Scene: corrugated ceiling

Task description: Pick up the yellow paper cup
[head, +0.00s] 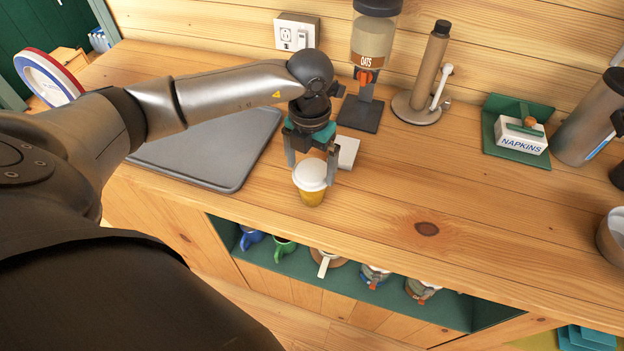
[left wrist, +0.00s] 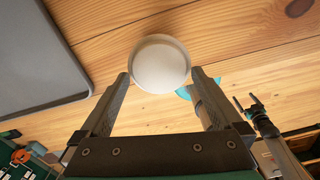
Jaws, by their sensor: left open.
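The yellow paper cup (head: 312,197) with a white domed lid stands upright near the front edge of the wooden counter. My left gripper (head: 311,166) reaches down over it with its fingers apart. In the head view the fingertips are at about lid height, one on each side. In the left wrist view the round white lid (left wrist: 160,64) lies at the tips of the open left gripper (left wrist: 160,77), roughly centred between them. The cup's yellow body is hidden there by the lid. I cannot tell if a finger touches the cup.
A grey tray (head: 205,160) lies left of the cup. Behind are a small white block (head: 347,151), an oats dispenser (head: 373,60) and a towel-holder-like stand (head: 430,75). A napkin holder (head: 520,135) stands right. Several mugs sit in the shelf below. Counter right of the cup is clear.

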